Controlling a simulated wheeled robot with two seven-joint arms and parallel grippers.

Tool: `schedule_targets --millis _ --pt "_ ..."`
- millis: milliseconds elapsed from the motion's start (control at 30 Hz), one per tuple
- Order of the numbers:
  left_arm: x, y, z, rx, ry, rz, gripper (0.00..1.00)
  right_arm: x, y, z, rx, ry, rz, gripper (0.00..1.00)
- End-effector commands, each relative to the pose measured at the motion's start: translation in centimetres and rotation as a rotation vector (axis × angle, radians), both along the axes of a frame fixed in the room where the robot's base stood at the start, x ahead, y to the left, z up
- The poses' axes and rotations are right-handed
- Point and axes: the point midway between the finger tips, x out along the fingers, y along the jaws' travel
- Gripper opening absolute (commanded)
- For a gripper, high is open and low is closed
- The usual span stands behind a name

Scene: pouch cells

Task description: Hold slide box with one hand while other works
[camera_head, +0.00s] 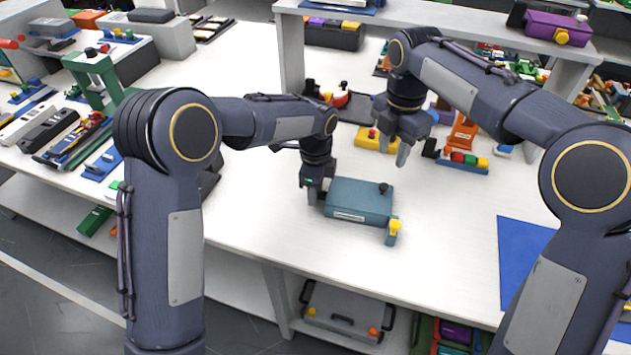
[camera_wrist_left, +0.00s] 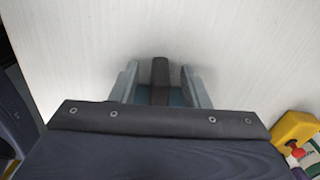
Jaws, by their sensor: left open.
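The slide box (camera_head: 358,198) is a teal box on the white table, with a dark knob on top, a pale label on its front and a yellow piece (camera_head: 394,228) at its right front corner. My left gripper (camera_head: 318,192) is open at the box's left end. In the left wrist view its two fingers (camera_wrist_left: 160,88) stand either side of a dark upright part (camera_wrist_left: 160,72), with some teal showing behind. I cannot tell whether they touch it. My right gripper (camera_head: 396,148) is above the table behind the box, fingers apart and empty.
A yellow block (camera_head: 375,140) and an orange stand (camera_head: 462,134) with coloured pieces lie behind the box. A blue mat (camera_head: 522,260) is at the right. Tools and a green press (camera_head: 95,75) crowd the left table. White table is clear left of the box.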

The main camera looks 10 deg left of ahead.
Motion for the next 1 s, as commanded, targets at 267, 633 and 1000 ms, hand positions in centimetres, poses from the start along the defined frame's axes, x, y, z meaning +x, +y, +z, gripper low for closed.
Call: schedule_targets --millis 267,633,1000 --pt "0.0 0.01 0.02 0.0 0.0 0.0 0.3 0.0 0.0 0.0 0.0 0.0 0.0 0.36" --pt "0.0 0.0 0.05 0.0 0.0 0.0 0.0 0.0 0.0 0.0 0.0 0.0 0.0 0.36" --pt "0.01 -0.01 0.07 -0.001 -0.001 0.0 0.0 0.0 0.01 0.0 0.0 -0.001 -0.01 0.23"
